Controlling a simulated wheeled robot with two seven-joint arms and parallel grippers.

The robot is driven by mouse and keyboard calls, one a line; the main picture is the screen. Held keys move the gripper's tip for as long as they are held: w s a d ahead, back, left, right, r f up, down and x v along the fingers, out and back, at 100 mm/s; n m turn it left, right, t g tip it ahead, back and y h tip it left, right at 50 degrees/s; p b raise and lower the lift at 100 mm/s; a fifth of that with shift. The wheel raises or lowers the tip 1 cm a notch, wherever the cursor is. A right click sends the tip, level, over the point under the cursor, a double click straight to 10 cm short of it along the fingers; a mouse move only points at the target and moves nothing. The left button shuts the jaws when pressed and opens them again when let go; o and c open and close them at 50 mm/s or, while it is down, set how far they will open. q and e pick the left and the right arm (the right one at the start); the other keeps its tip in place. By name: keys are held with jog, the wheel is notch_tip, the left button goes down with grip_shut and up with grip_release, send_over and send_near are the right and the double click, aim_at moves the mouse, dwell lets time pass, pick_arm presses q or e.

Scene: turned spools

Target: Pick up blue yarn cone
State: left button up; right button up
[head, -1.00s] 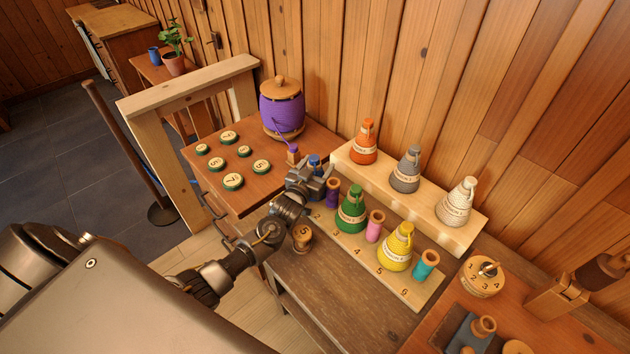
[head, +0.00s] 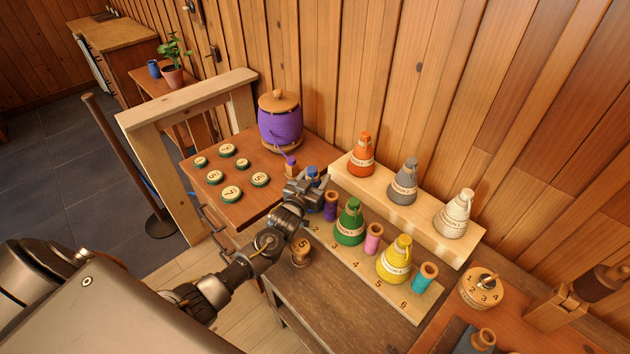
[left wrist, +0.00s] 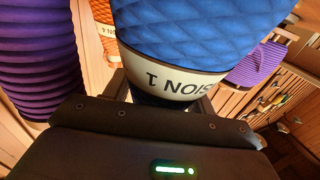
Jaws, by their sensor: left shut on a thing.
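The blue yarn cone (left wrist: 195,30) fills the top of the left wrist view, with a white lettered band around its lower part. In the head view only its blue top (head: 312,172) shows, above my left gripper (head: 304,188). My left gripper is shut on the cone near its base; the fingers are mostly hidden in the left wrist view. The cone is at the far left end of the numbered board (head: 343,262). I cannot tell whether its base touches the board. My right gripper is not in view.
A purple spool (head: 331,206) stands close beside the cone, then a green cone (head: 349,224), a pink spool (head: 373,239) and a yellow cone (head: 394,260). A raised wooden shelf (head: 400,212) behind holds orange, grey and white cones.

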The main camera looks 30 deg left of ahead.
pick_arm(q)
notch_tip(320, 180, up, 3)
jog(key=shift+f+p, duration=0.1)
jog(key=shift+p, duration=0.9)
jog(key=s+r+p, duration=1)
jog(key=s+p, duration=0.1)
jog(key=s, duration=0.3)
jog(key=s+d+r+b, duration=0.3)
jog(key=d+b, duration=0.6)
jog(key=b, duration=0.5)
jog(key=shift+s+r, duration=0.3)
jog(key=shift+r, duration=0.55)
